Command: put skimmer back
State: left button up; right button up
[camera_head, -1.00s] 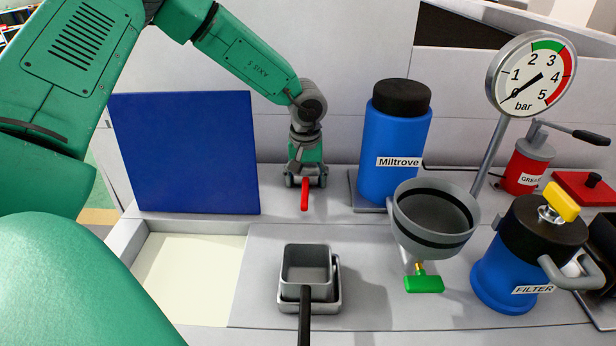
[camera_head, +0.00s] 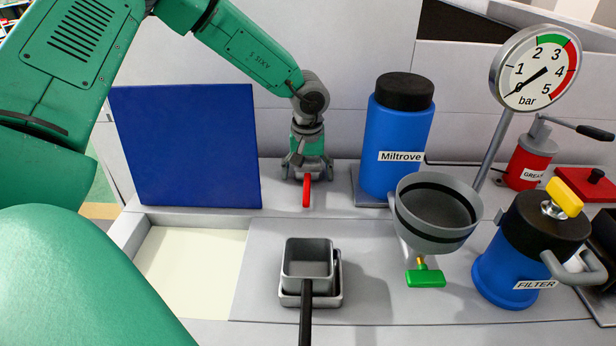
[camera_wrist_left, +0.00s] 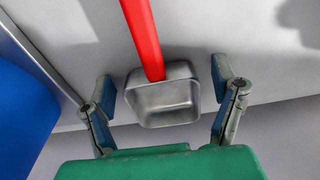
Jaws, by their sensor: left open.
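A scoop-like tool with a red handle (camera_head: 306,191) lies on the back ledge, below and in front of my left gripper (camera_head: 307,171). In the left wrist view its square metal pan (camera_wrist_left: 164,100) sits between the two spread fingers (camera_wrist_left: 168,88), with gaps on both sides. The gripper is open and hides the pan in the head view. A second square grey pan (camera_head: 307,257) with a black handle sits in a square grey holder (camera_head: 338,292) at the front. I cannot tell from looks alone which one is the skimmer. My right gripper is out of view.
A blue panel (camera_head: 185,145) stands left of my gripper. A blue Miltrove bottle (camera_head: 396,140) stands to its right. A grey funnel (camera_head: 437,215) with a green valve, a blue filter (camera_head: 520,255) and a gauge (camera_head: 536,70) stand further right.

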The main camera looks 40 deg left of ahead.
aim_at(307, 174)
pick_arm(q)
notch_tip(307, 174, up, 12)
jog(key=p, duration=0.3)
jog(key=shift+s+d+r, duration=0.2)
jog(key=shift+s+d, duration=0.25)
jog(key=shift+f, duration=0.1)
